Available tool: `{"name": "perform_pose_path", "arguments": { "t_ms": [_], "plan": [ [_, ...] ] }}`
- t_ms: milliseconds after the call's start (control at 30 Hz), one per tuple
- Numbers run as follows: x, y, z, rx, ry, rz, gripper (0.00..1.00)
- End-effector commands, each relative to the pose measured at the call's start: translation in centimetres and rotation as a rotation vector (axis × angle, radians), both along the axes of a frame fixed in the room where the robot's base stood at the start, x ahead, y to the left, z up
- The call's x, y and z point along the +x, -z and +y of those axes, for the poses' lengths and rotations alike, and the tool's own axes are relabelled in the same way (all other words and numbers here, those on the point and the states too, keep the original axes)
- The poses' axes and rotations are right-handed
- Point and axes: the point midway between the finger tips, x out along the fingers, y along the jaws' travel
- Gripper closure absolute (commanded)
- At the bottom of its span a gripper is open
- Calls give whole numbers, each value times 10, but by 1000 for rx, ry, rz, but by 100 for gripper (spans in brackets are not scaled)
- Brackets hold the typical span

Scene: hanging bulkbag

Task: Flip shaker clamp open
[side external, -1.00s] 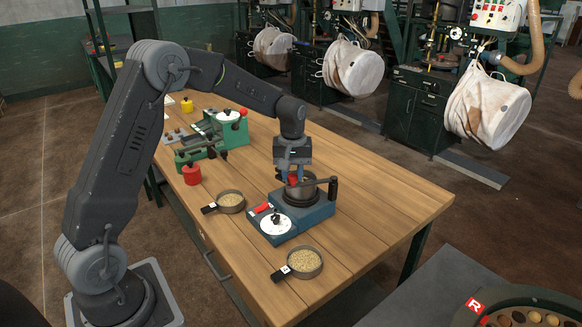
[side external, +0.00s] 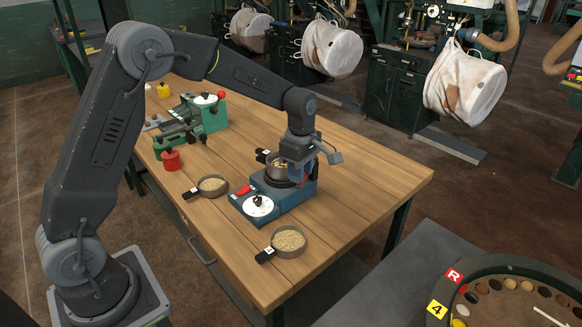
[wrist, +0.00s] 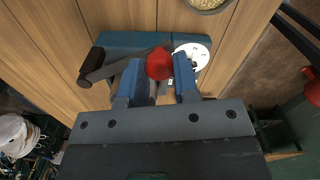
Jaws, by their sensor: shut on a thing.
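The shaker has a blue base (side external: 272,208) with a white dial (side external: 258,206) and a red switch (side external: 243,190). My gripper (side external: 300,176) is down at the pan's right side. In the wrist view its blue fingers (wrist: 158,78) are shut on the clamp's red knob (wrist: 160,63). The dark clamp bar (wrist: 122,65) runs left from there to a dark round end. In the side view my gripper hides most of the clamp, so its exact angle is unclear.
Two grain-filled pans (side external: 212,186) (side external: 289,240) lie beside the shaker on the wooden table (side external: 370,180). A red pot (side external: 171,160) and a green machine (side external: 208,116) stand at the back left. The table's right side is clear.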

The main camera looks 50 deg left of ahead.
Motion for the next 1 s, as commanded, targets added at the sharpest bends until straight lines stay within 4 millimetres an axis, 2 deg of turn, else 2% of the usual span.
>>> {"name": "perform_pose_path", "arguments": {
  "t_ms": [300,833,867,1000],
  "plan": [
    [8,-1,-12,0,-118,0,100],
    [10,-1,-15,-2,-140,-4,100],
    [10,-1,-15,-2,-140,-4,70],
    [9,-1,-14,-2,-139,-2,56]
  ]
}}
